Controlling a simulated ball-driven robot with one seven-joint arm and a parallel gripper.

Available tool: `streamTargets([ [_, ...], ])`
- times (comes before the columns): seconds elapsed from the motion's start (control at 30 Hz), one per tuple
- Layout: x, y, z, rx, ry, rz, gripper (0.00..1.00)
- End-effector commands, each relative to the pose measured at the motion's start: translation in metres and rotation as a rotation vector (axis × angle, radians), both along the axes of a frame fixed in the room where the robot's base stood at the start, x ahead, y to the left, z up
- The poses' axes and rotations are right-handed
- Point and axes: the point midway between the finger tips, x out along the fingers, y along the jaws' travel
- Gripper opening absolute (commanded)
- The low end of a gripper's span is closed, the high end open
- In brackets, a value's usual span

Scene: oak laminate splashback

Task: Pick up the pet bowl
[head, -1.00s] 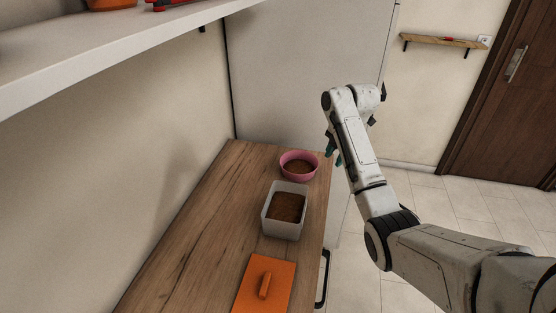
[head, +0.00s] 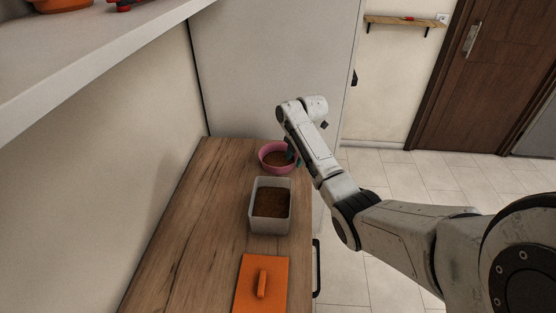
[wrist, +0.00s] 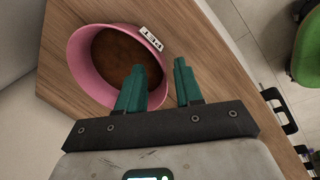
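The pink pet bowl (head: 266,151) stands upright at the far end of the wooden counter and has brown contents. In the wrist view the bowl (wrist: 76,74) carries a small white label with dark letters on its outer wall. My gripper (wrist: 162,72) has two green fingers with a clear gap between them. The left finger overlaps the bowl's near rim in the wrist view, and the right finger is outside the bowl. In the head view my gripper (head: 294,158) is at the bowl's right side, partly hidden by my arm. I cannot tell whether a finger touches the bowl.
A grey-white square container (head: 256,222) with brown contents stands just nearer than the bowl. An orange lidded board-like piece (head: 276,282) lies nearer still on the counter (head: 185,245). A white shelf (head: 100,62) overhangs at left. A tall pale panel (head: 270,60) stands behind the bowl.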

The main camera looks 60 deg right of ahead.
Motion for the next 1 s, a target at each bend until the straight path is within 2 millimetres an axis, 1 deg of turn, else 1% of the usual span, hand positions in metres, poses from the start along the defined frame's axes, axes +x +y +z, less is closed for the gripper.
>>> streamTargets([
  [0.1,0.003,-0.001,-0.015,0.0,0.002,0.0,0.35],
  [0.2,0.004,-0.001,-0.023,0.0,0.001,0.0,0.35],
  [0.47,0.005,-0.001,-0.025,-0.001,0.0,0.0,0.35],
  [0.83,0.005,-0.001,-0.025,-0.001,0.0,0.0,0.01],
  [1.0,0.005,-0.001,-0.025,0.0,0.0,0.0,0.0],
])
